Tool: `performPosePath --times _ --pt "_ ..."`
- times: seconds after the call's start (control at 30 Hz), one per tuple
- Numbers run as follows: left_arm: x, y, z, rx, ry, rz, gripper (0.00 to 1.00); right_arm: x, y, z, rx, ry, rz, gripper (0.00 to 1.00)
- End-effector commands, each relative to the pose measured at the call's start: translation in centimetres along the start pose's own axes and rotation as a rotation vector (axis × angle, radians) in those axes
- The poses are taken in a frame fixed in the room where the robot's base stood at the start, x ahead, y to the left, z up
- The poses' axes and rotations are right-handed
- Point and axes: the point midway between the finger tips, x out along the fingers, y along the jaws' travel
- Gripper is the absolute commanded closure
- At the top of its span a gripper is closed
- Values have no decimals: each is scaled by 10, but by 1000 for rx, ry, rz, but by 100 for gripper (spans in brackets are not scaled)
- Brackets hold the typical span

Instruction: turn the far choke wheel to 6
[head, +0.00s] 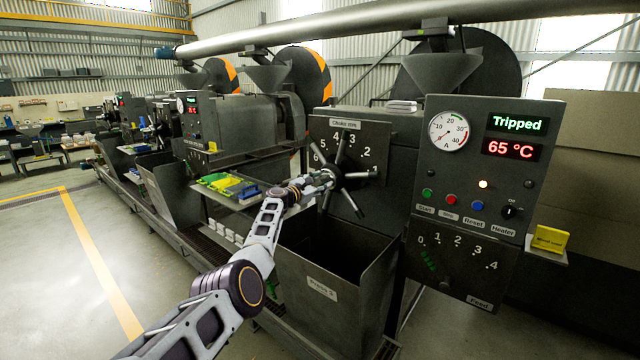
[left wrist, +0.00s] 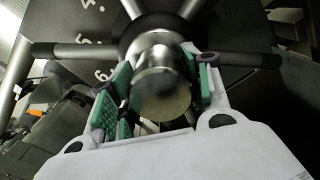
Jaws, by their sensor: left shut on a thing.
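My left gripper (head: 327,177) is at the middle of this wheel. In the left wrist view its green-padded fingers (left wrist: 160,88) are shut around the shiny round hub (left wrist: 160,92), with spokes spreading out around it. The numbers 4, 5 and 6 show at the upper left there. I cannot tell which number the wheel points to. My right gripper is not in view.
A panel (head: 475,180) right of the wheel reads "Tripped" and 65 °C. An open bin (head: 335,290) stands below the wheel. A small shelf (head: 232,192) with yellow and blue items is to the left. Similar machines (head: 205,130) stand farther back; the left floor is clear.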

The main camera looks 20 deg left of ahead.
Motion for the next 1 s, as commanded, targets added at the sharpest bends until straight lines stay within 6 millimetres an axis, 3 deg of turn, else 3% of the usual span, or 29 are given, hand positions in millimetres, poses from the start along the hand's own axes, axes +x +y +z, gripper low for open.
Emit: performPosePath --times 0.17,0.2,0.37,1.0 --pt "0 -1 -1 0 1 -1 94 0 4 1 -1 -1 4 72" --pt "0 -1 -1 0 1 -1 49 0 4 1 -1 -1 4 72" --pt "0 -1 -1 1 1 0 29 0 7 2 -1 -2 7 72" --pt "-3 0 -2 1 1 1 29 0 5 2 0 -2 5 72"
